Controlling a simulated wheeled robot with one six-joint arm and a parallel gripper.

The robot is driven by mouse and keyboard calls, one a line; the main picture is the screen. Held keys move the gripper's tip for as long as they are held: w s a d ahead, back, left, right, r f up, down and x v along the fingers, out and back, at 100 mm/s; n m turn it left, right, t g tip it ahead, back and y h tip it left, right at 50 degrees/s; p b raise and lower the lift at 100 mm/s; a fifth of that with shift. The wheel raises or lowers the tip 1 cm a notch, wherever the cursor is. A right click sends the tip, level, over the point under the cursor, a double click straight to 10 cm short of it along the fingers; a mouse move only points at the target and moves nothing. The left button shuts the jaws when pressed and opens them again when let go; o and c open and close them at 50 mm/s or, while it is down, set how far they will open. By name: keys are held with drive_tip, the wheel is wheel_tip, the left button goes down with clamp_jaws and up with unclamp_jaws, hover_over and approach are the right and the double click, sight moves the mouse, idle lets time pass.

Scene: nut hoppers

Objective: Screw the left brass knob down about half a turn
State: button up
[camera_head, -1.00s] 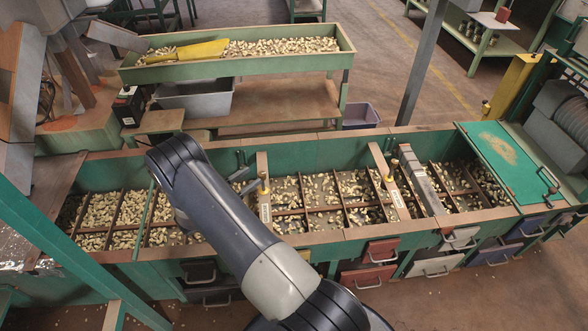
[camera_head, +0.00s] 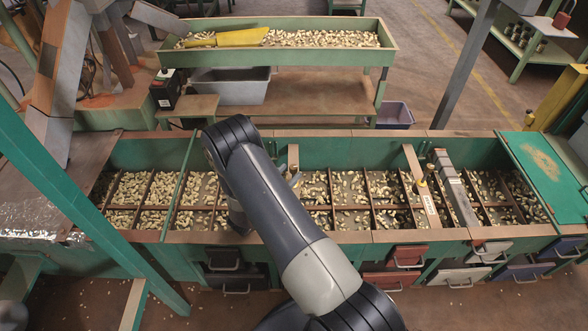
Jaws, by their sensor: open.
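The left wooden slat (camera_head: 293,155) spans the long green hopper, and its far end shows just right of my arm. The left brass knob is hidden behind my arm. A small dark part of my gripper (camera_head: 296,179) shows at the arm's right edge, close to this slat. The gripper is open; most of it is hidden, and I cannot tell whether its fingers are around or beside the knob. The right slat (camera_head: 412,160) carries another brass knob (camera_head: 422,184), in plain view and away from my gripper.
The hopper's divided compartments hold nuts. A grey metal bar (camera_head: 455,190) lies across it, right of the right slat. A green lid (camera_head: 545,165) covers the right end. A green post (camera_head: 70,165) slants across the left. Drawers (camera_head: 393,255) line the front; another nut trough (camera_head: 390,55) stands behind.

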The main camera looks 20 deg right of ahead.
sight(291, 171)
drive_tip(key=shift+x, duration=1.6)
drive_tip(key=shift+c, duration=0.2)
drive_tip(key=c, duration=0.9)
drive_tip(key=shift+f+b, duration=0.1)
drive_tip(key=shift+b, duration=0.3)
